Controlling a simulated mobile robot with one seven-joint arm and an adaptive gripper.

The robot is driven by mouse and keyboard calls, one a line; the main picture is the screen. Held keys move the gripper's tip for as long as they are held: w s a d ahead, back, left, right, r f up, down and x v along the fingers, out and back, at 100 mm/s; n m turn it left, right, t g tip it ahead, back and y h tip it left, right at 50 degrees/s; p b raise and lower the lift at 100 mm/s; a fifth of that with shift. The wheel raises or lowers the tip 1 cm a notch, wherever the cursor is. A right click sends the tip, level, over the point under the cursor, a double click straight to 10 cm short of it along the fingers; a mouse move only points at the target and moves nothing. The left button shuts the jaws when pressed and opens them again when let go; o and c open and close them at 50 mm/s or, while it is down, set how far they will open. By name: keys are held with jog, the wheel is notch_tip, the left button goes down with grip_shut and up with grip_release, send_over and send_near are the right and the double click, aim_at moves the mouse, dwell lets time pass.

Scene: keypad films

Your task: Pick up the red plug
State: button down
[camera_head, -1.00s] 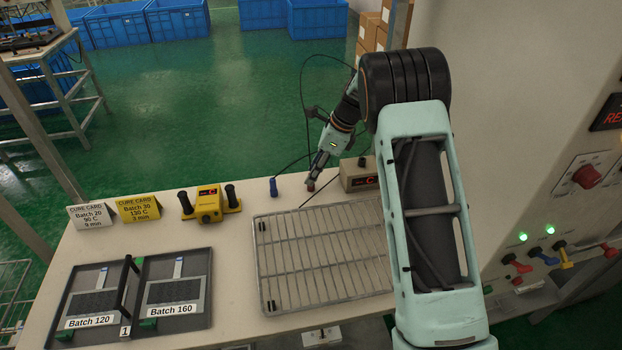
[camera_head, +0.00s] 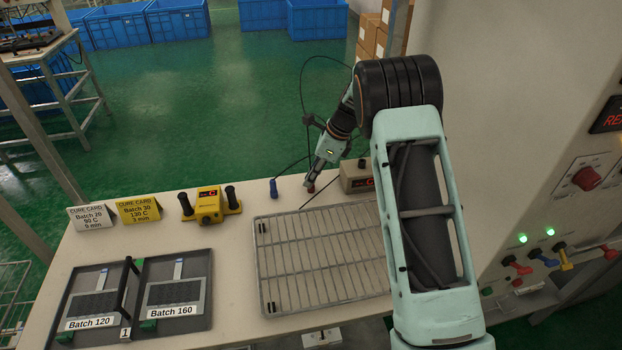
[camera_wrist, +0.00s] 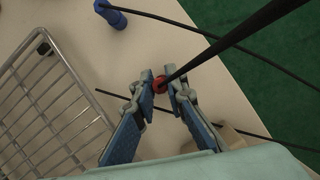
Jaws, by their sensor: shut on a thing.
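The red plug (camera_wrist: 160,84) is between the fingertips of my gripper (camera_wrist: 164,92) in the wrist view, with a black cable running up from it. In the head view the red plug (camera_head: 311,189) shows as a small red spot under my gripper (camera_head: 313,182), at the far edge of the bench. My gripper is shut on the plug. The fingers hide part of the plug, and I cannot tell whether it still touches the bench.
A blue plug (camera_head: 273,187) stands just left, its cable near my gripper. A beige box with a red display (camera_head: 355,178) is close on the right. A wire rack (camera_head: 320,258) lies in front. A yellow device (camera_head: 208,205) stands further left.

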jog(key=shift+r, duration=0.7)
jog(key=s+d+r+b, duration=0.1)
jog(key=s+d+r, duration=0.1)
jog(key=s+r, duration=0.9)
jog(key=s, duration=0.2)
jog(key=shift+s+d+r+b, duration=0.3)
jog(key=shift+s+d+b, duration=0.1)
notch_tip(320, 180, up, 3)
jog(key=p, duration=0.2)
jog(key=shift+f+p, duration=0.15)
jog(key=shift+p, duration=0.15)
jog(key=w+d+p, duration=1)
jog(key=w+d, duration=0.2)
jog(key=w, duration=0.4)
jog(key=shift+w, duration=0.4)
